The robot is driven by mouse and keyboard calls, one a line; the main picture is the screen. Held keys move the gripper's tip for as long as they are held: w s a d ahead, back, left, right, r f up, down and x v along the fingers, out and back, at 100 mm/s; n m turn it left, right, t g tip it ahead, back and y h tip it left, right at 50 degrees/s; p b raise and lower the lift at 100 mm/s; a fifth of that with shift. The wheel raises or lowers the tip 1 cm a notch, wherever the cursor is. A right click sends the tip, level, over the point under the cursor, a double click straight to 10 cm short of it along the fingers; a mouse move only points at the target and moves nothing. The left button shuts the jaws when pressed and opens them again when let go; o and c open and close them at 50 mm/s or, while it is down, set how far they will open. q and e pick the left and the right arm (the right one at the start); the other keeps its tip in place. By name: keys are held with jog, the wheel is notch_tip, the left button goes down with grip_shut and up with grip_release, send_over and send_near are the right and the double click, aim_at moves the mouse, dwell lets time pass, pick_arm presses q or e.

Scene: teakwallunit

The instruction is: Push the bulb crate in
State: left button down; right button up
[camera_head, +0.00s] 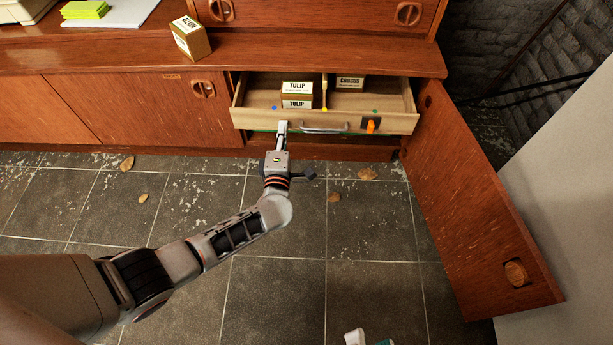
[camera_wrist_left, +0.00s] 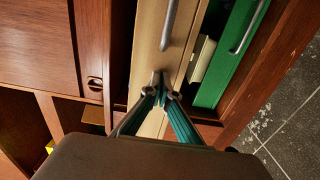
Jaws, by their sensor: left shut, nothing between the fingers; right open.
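The bulb crate (camera_head: 270,122) is a pale wooden drawer pulled out of the cabinet's right bay, with a metal handle (camera_head: 324,130) and an orange tag (camera_head: 373,124) on its front. It holds several small boxes, two marked TULIP (camera_head: 297,87) and one CROCUS (camera_head: 350,81). My left gripper (camera_head: 282,127) is shut and empty, its tips at the crate's front left of the handle. In the left wrist view the fingertips (camera_wrist_left: 161,78) meet the pale front (camera_wrist_left: 150,55); contact is hard to confirm.
A green drawer front (camera_wrist_left: 230,50) lies beneath the crate. The cabinet door (camera_head: 475,200) hangs open to the right, beside the crate. A cardboard box (camera_head: 190,40) stands on the ledge above. Several leaves (camera_head: 367,174) lie on the tiled floor, which is otherwise clear.

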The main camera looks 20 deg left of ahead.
pick_arm(q)
jog(key=shift+x, duration=3.55)
pick_arm(e)
jog(key=shift+f, duration=0.1)
